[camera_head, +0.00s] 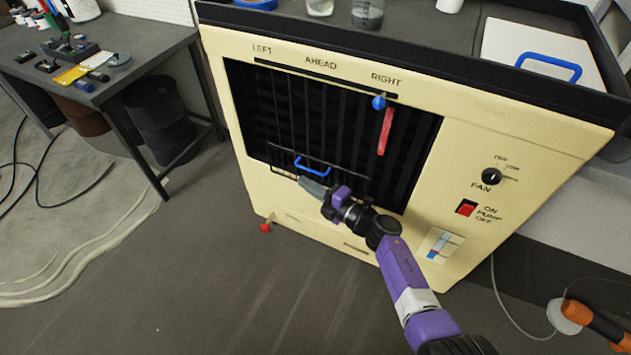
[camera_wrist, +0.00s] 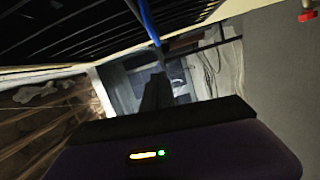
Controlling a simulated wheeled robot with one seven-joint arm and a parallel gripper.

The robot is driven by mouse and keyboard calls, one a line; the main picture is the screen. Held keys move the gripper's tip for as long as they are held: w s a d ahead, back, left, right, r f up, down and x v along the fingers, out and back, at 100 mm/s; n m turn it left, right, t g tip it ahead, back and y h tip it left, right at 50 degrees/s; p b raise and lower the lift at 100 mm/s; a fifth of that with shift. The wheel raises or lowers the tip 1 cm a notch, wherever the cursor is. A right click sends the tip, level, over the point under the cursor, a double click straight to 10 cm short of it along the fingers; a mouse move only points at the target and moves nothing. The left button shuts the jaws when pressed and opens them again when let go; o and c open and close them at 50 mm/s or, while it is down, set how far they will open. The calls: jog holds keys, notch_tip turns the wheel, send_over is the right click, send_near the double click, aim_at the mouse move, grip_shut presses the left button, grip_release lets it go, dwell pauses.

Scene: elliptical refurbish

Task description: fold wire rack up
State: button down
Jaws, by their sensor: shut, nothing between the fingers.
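The wire rack (camera_head: 318,174) is a dark thin-wire frame low in the front opening of the cream cooler cabinet (camera_head: 225,85). It carries a blue handle (camera_head: 312,164). Its exact tilt is hard to tell against the dark slats. My gripper (camera_head: 303,182) is shut and empty, with its tips just below the handle. Whether they touch the rack is unclear. In the wrist view the blue handle (camera_wrist: 147,20) runs down toward the tips of my dark fingers (camera_wrist: 155,92), and dark wires cross the upper left.
A blue knob (camera_head: 379,102) and a red lever (camera_head: 385,132) stand out from the opening's right side. A red switch (camera_head: 466,208) and fan knob (camera_head: 491,176) are further right. A grey workbench (camera_head: 130,50) stands at left.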

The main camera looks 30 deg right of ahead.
jog(key=p+v, duration=0.1)
jog(key=v, duration=0.9)
jog(key=shift+r, duration=0.2)
jog(key=s+d+r+m+t+h, duration=0.2)
jog(key=r+m+h, duration=0.1)
jog(key=r+m, duration=0.15)
jog(key=s+d+r+m+t+h, duration=0.2)
jog(key=r+m+h, duration=0.15)
jog(key=r, duration=0.25)
jog(key=s+a+r+m+g+p, duration=0.1)
jog(key=s+a+r+m, duration=0.3)
jog(key=s, duration=0.7)
jog(key=s+a+r+m+g+p, duration=0.1)
jog(key=s+a+r+m+g, duration=0.2)
jog(key=s, duration=0.8)
jog(key=s+a+r+m+g+p, duration=0.1)
jog(key=s+a+r+m, duration=0.4)
jog(key=s, duration=0.6)
jog(key=shift+s+m+g+p, duration=0.15)
jog(key=shift+m+g+p, duration=0.25)
jog(key=shift+m+p, duration=0.25)
